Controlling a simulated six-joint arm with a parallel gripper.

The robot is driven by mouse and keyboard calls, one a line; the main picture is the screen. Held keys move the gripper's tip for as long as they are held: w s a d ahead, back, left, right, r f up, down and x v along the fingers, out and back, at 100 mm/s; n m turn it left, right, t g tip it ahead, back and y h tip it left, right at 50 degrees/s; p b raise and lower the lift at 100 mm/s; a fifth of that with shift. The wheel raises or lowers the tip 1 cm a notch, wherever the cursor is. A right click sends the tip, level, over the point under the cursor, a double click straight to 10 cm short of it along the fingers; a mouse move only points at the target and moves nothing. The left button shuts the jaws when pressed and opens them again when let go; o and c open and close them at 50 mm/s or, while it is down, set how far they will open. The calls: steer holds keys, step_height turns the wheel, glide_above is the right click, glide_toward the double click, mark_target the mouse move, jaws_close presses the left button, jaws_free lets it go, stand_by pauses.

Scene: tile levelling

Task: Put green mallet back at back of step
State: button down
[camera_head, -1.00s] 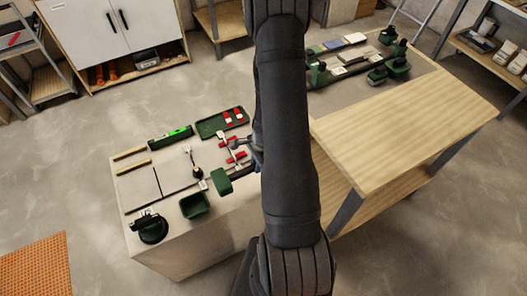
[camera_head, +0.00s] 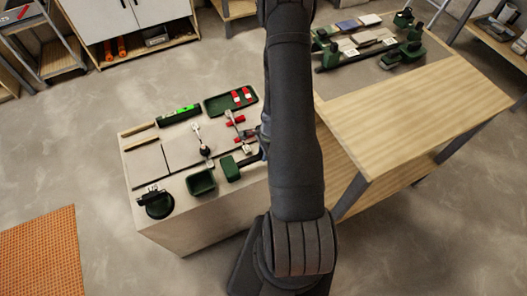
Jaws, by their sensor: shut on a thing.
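The green mallet (camera_head: 231,168) is at the right front part of the pale step (camera_head: 180,236), to the right of a small green tub. Its blocky green head points left and its dark handle runs right toward my arm. My gripper (camera_head: 262,151) is at the handle end, mostly hidden behind my own dark arm, and is shut on the handle. I cannot tell whether the mallet head touches the step or hangs just above it.
On the step are a green tub (camera_head: 201,182), a black-green suction cup (camera_head: 157,203), a green level (camera_head: 179,115), a green tray (camera_head: 211,106) with red pieces, tiles and wooden strips. A wooden bench (camera_head: 410,105) stands at the right.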

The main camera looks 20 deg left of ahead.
steer(key=shift+f, duration=1.5)
steer(key=c, duration=0.9)
jaws_free()
steer(key=shift+r, duration=4.05)
steer(key=shift+f, duration=0.15)
